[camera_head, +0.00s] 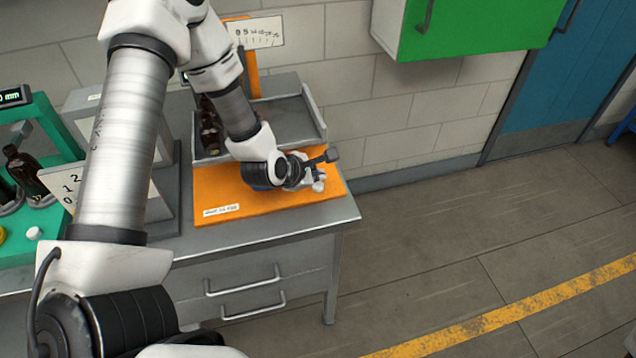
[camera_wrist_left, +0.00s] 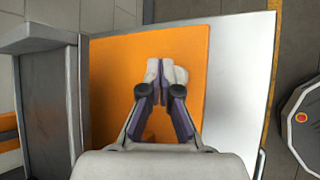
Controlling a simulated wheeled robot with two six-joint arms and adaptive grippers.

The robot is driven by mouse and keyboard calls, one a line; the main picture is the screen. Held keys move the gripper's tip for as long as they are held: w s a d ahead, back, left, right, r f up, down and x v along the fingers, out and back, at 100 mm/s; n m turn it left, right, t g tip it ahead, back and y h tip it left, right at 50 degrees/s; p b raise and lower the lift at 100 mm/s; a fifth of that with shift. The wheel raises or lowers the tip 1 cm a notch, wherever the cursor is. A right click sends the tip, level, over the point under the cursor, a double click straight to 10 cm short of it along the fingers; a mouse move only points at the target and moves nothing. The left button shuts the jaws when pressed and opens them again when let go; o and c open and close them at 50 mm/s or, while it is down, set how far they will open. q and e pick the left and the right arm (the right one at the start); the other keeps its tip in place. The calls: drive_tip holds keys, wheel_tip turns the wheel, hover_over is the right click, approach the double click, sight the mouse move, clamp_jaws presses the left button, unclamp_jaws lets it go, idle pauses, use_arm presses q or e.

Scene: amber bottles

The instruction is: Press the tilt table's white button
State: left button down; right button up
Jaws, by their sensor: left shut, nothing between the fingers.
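The tilt table has an orange base (camera_head: 240,203) with a label on its front and a grey tray (camera_head: 318,112) behind. Its white button (camera_head: 319,187) shows at the right part of the base, beside my left gripper (camera_head: 316,177). In the left wrist view, a white rounded piece (camera_wrist_left: 181,75), which looks like the button, shows right by the fingertips of my left gripper (camera_wrist_left: 160,72). The fingers are shut with nothing between them and point down at the orange base (camera_wrist_left: 112,90). They partly hide the button, and I cannot tell whether they touch it. My right gripper is not in view.
A scale plate (camera_head: 258,33) is on an orange post. A green rack (camera_head: 60,130) with amber bottles stands at the left. The grey bench (camera_head: 335,213) ends just right of the base.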

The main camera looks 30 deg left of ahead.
sight(317, 186)
use_arm(q)
drive_tip(key=shift+r+p, duration=1.65)
drive_tip(key=shift+r, duration=0.9)
drive_tip(key=shift+f, duration=0.1)
